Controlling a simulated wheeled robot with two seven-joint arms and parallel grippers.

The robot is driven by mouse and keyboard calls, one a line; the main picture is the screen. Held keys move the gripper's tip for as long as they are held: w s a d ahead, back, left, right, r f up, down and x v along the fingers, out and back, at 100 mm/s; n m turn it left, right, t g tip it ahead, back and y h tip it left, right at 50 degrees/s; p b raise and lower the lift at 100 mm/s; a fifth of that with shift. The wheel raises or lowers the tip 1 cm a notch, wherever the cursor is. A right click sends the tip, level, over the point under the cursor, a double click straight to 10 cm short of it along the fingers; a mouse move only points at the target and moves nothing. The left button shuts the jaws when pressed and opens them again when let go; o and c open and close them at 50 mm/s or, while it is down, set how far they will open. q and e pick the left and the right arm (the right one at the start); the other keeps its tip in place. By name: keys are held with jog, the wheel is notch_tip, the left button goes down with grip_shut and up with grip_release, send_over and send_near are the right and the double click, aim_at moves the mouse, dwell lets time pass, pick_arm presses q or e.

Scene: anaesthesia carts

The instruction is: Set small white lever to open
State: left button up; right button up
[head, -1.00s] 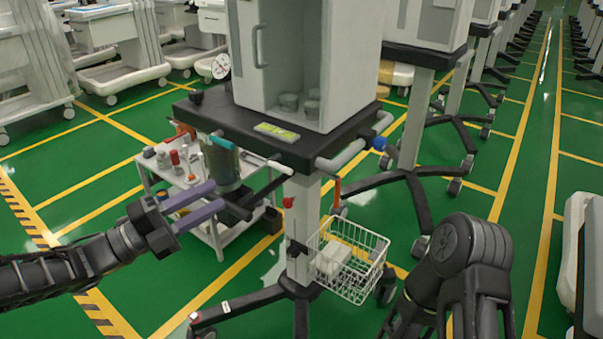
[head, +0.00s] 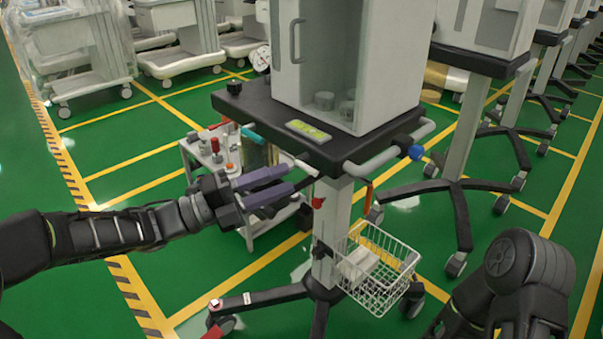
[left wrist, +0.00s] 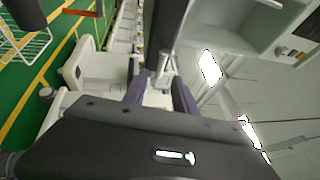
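A small white lever (head: 307,168) shows as a short pale bar at the front left edge of the near cart's black top (head: 262,100). Its other end is hidden behind my gripper. My left gripper (head: 296,181) has purple fingers and points at the lever from the left, just below the cart top. The fingers are apart with a gap between them. In the left wrist view, my left gripper (left wrist: 160,88) has a pale piece (left wrist: 164,72) between or just beyond its fingers; I cannot tell whether they touch it. My right gripper is out of view.
The cart carries a grey-white cabinet (head: 385,60). A wire basket (head: 385,285) hangs on its column, with a red knob (head: 318,202) above it. A pale side rail with a blue end (head: 416,152) is at the right. A small white trolley (head: 190,155) stands behind my gripper.

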pick_arm(q)
jog(key=x, duration=0.5)
grip_shut()
dwell(0.6)
